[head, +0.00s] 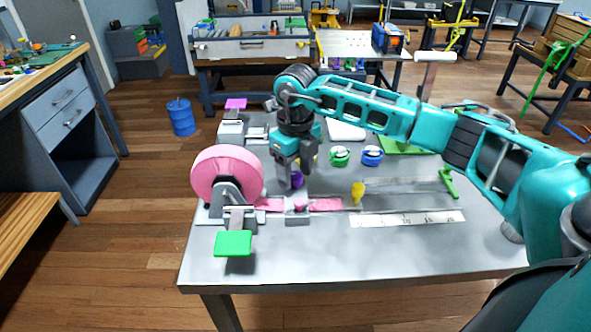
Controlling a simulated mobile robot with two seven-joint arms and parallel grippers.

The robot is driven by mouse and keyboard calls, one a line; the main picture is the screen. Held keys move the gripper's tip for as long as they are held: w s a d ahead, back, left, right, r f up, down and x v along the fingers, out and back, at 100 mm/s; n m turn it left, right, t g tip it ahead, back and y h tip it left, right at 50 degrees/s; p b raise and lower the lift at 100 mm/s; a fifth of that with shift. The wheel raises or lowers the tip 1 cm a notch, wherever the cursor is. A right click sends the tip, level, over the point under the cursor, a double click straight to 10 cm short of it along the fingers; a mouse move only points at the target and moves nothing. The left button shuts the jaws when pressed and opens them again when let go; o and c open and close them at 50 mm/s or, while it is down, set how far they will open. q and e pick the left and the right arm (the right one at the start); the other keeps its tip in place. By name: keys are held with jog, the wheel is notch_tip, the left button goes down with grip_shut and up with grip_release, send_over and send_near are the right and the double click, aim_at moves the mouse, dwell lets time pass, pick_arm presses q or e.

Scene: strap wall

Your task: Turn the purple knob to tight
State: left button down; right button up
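The purple knob (298,180) is on the grey bench, beside the pink strap roll and partly hidden by my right gripper. My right gripper (296,172) points down at the knob, its fingers apart with purple showing between and below them. I cannot tell whether the fingers press on the knob or only stand around it. Any tight mark by the knob is hidden or too small to read. My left gripper is not in view.
A pink strap roll (226,175) on a stand and a green pad (233,243) are at the bench's left. A green knob (340,156), a blue knob (372,156) and a yellow piece (357,192) are to the right. The bench front (330,265) is clear.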

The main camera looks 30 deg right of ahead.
aim_at(296, 175)
notch_tip(296, 175, up, 13)
dwell(0.6)
dwell(0.5)
